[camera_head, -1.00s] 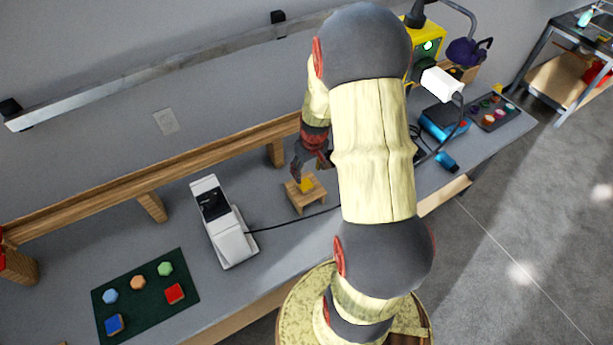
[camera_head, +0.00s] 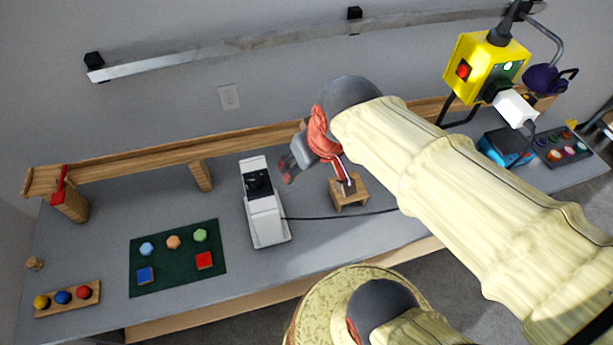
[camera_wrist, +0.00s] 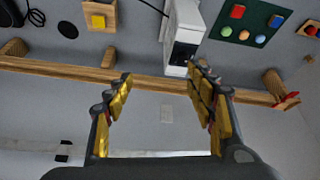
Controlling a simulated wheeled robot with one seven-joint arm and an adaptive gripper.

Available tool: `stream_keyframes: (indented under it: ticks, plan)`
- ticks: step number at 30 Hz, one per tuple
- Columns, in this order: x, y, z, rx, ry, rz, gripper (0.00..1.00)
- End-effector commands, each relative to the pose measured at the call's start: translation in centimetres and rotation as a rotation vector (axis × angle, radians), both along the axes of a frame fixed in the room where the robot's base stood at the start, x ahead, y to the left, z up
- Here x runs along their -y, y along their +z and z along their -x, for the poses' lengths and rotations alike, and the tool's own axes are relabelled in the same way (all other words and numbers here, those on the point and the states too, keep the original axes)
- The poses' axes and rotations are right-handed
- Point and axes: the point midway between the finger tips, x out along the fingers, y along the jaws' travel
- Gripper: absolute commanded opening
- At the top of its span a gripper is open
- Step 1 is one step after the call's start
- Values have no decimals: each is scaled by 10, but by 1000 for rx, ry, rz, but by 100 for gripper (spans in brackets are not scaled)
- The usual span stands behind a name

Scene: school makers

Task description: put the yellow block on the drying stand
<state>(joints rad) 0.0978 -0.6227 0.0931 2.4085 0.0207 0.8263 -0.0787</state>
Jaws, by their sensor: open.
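The small wooden drying stand (camera_head: 351,202) stands on the bench, right of the white device. The yellow block (camera_wrist: 98,21) shows on top of the stand (camera_wrist: 91,9) in the wrist view. In the head view my gripper hides the block. My gripper (camera_wrist: 160,74) is open, with nothing between its fingers. In the wrist view the block and stand lie at the upper left, apart from the fingers. In the head view my gripper (camera_head: 317,176) appears just left of and above the stand, with one finger overlapping it in the picture.
The white device (camera_head: 266,218) stands left of the stand, its dark cable running past the stand's front. A green mat (camera_head: 166,280) with coloured pieces lies farther left. A wooden rail (camera_head: 130,172) runs along the back. A yellow machine (camera_head: 485,68) is at the right.

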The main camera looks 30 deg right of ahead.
Motion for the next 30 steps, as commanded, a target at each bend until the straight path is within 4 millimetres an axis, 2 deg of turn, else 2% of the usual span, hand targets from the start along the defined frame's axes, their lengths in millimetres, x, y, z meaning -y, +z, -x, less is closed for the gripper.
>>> stream_keyframes:
  ticks: [3, 6, 10, 19, 23, 26, 30]
  plan:
    - [-18, 14, 27, 38, 26, -6, 55]
    - [-24, 18, 40, 51, 33, -10, 55]
    - [-27, 19, 46, 55, 34, -12, 55]
    - [-26, 17, 45, 55, 33, -13, 55]
    - [-26, 5, 45, 55, 33, -13, 55]
    - [-26, -13, 45, 55, 33, -13, 55]
    - [-26, -47, 45, 55, 33, -13, 55]
